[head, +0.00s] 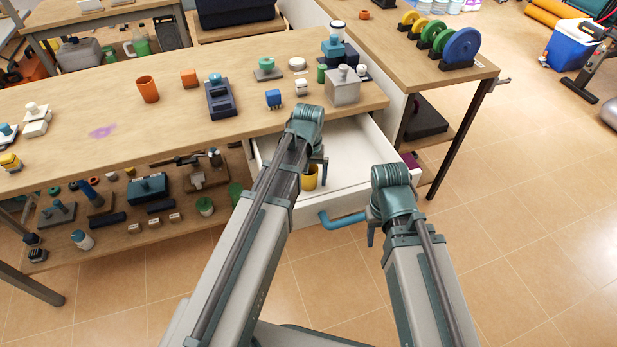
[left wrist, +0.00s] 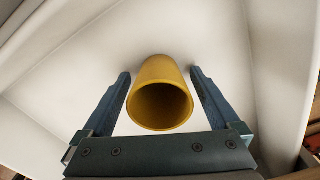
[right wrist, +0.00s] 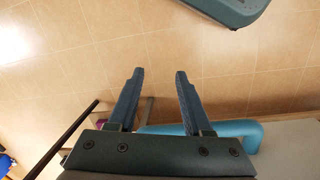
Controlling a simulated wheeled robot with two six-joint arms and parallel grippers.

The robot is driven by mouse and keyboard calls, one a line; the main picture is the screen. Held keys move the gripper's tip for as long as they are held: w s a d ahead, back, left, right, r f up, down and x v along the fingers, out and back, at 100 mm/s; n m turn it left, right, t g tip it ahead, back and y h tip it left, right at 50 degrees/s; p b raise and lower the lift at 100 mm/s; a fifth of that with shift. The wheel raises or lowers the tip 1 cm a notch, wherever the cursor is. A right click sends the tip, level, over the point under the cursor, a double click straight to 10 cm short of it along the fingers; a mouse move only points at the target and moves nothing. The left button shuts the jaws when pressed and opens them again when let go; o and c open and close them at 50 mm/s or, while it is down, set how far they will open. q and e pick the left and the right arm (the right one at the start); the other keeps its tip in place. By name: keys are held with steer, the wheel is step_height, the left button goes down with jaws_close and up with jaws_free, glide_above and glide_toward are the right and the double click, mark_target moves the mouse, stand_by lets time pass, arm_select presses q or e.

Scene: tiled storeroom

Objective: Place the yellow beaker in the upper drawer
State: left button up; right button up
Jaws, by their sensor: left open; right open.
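The yellow beaker (head: 310,179) is inside the pulled-out white drawer (head: 355,150), partly hidden by my left arm in the head view. In the left wrist view the beaker (left wrist: 160,95) stands on the drawer floor (left wrist: 215,35) with its open mouth towards the camera. My left gripper (left wrist: 160,73) is open, with a finger on each side of the beaker and visible gaps between. My right gripper (right wrist: 160,72) is open and empty. It is outside the drawer, close to the teal drawer handle (head: 342,221), which also shows in the right wrist view (right wrist: 240,130).
The wooden workbench (head: 190,130) above the drawer holds an orange cup (head: 148,89), a grey block (head: 342,88) and several small items. A lower shelf (head: 160,232) left of the drawer is crowded.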

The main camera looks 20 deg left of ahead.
arm_select(q)
steer(key=shift+r, duration=0.15)
step_height(320, 180, up, 12)
steer(key=p, duration=1.3)
steer(key=s+d+m+y, duration=0.1)
steer(key=s+d+m, duration=0.5)
steer(key=s+d, duration=0.4)
steer(key=s, duration=0.4)
steer(key=shift+s+d+b, duration=0.15)
steer(key=shift+d+b, duration=0.1)
steer(key=shift+b, duration=0.1)
steer(key=shift+r, duration=0.15)
step_height(320, 180, up, 9)
steer(key=p, duration=0.9)
